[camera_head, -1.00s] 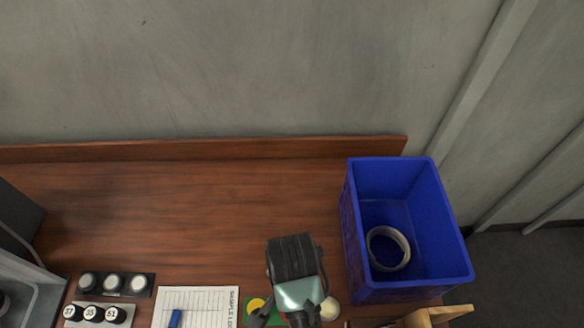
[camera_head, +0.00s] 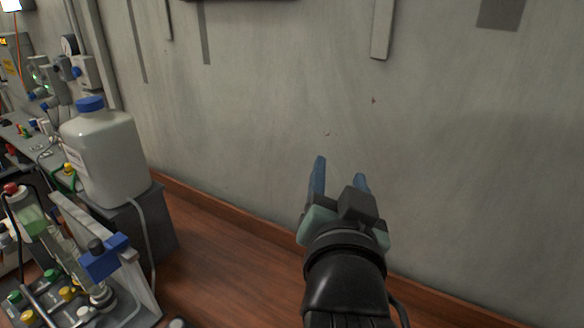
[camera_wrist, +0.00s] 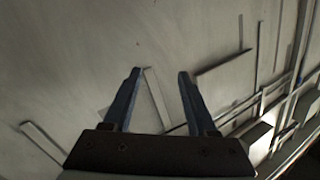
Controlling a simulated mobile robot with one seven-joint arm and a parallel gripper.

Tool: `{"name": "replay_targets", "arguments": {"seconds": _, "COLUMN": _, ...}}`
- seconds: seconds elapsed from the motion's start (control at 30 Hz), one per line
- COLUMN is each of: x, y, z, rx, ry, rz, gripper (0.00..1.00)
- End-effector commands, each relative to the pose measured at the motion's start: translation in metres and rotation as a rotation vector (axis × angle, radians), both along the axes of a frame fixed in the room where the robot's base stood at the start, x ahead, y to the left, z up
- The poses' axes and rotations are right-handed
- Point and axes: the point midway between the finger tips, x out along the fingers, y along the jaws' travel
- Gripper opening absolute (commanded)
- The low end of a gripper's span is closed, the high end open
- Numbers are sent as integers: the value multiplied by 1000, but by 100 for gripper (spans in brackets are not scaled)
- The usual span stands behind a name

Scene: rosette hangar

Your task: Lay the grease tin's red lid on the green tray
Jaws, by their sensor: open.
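My gripper (camera_head: 340,170) is raised in front of the grey wall in the head view, with its two blue fingers apart and nothing between them. In the wrist view the open fingers (camera_wrist: 160,75) point at the wall, with no object between them. I see no grease tin, no red lid on a tin and no green tray in the current views.
A white jug with a blue cap (camera_head: 104,150) stands on a grey box (camera_head: 150,225) at the left. A rack with bottles and small colored caps (camera_head: 75,270) stands in front of it. The wooden bench (camera_head: 235,275) is bare in the middle.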

Motion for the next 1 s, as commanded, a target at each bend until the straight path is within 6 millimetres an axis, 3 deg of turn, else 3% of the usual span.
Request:
{"name": "replay_targets", "arguments": {"seconds": 0.03, "x": -8, "y": 13, "z": 54, "rx": -78, "ry": -151, "rz": 20, "gripper": 58}}
{"name": "replay_targets", "arguments": {"seconds": 0.1, "x": -28, "y": 27, "z": 114, "rx": -180, "ry": -335, "rz": 27, "gripper": 58}}
{"name": "replay_targets", "arguments": {"seconds": 0.2, "x": -63, "y": 44, "z": 181, "rx": -293, "ry": -557, "rz": 15, "gripper": 58}}
{"name": "replay_targets", "arguments": {"seconds": 0.33, "x": -104, "y": 57, "z": 232, "rx": -384, "ry": -750, "rz": -16, "gripper": 58}}
{"name": "replay_targets", "arguments": {"seconds": 0.53, "x": -124, "y": 63, "z": 252, "rx": -425, "ry": -838, "rz": -38, "gripper": 58}}
{"name": "replay_targets", "arguments": {"seconds": 0.73, "x": -124, "y": 62, "z": 251, "rx": -423, "ry": -834, "rz": -37, "gripper": 58}}
{"name": "replay_targets", "arguments": {"seconds": 0.9, "x": -123, "y": 62, "z": 234, "rx": -422, "ry": -832, "rz": -35, "gripper": 58}}
{"name": "replay_targets", "arguments": {"seconds": 1.0, "x": -123, "y": 63, "z": 237, "rx": -421, "ry": -832, "rz": -35, "gripper": 58}}
